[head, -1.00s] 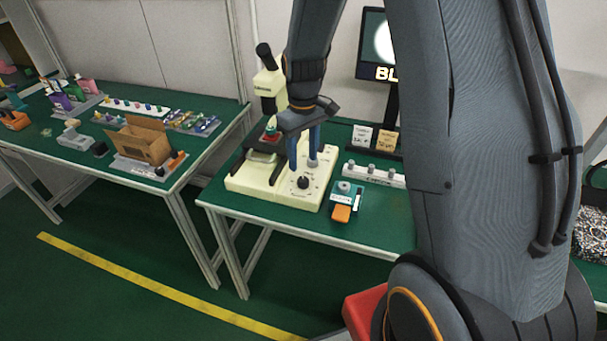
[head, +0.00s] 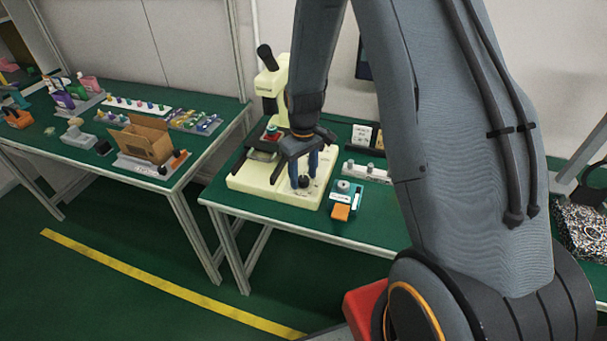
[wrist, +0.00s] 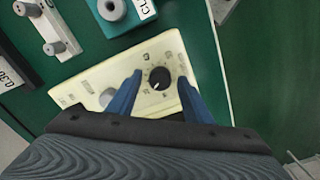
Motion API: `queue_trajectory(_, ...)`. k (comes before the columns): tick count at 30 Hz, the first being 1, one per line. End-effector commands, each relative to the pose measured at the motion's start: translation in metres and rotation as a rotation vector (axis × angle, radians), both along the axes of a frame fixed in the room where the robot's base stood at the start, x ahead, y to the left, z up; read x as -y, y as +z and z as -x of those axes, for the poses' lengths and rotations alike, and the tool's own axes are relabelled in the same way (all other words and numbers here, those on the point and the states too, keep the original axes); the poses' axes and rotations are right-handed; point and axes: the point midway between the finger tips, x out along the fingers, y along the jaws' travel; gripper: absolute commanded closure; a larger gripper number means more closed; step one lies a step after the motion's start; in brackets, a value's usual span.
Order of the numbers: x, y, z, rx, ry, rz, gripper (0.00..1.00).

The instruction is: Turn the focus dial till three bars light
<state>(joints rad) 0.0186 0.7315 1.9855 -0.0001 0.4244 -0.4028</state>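The cream microscope (head: 265,185) stands on the green bench, with its eyepiece column at the back. A black dial (wrist: 159,78) with a white pointer mark sits on its cream base in the wrist view, with small printed marks around it. The dial also shows in the head view (head: 304,182). My gripper (wrist: 157,88) is open, with one blue finger on each side of the dial and gaps between. A grey knob (wrist: 107,97) is left of the dial, partly behind the left finger. In the head view my gripper (head: 303,185) points down over the base. The screen is mostly hidden behind my arm.
A teal box with an orange part (head: 342,205) stands right of the microscope. Behind it is a white strip with grey knobs (head: 366,172). Small cards (head: 362,135) stand at the back. The left bench holds an open carton (head: 146,142).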

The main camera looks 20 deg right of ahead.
Motion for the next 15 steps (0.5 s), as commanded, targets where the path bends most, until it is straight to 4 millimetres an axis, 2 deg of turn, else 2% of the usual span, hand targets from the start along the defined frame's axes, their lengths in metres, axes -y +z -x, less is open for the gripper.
queue_trajectory(1,0.0,0.0,0.0001,0.0,0.0,0.0,0.62)
queue_trajectory(7,0.0,0.0001,0.0002,0.0,0.0,0.0,0.95)
queue_trajectory(11,0.0,0.0002,0.0002,0.0,-0.015,0.0,0.95)
queue_trajectory(15,0.0,0.0001,0.0,0.0,-0.113,0.0,0.95)
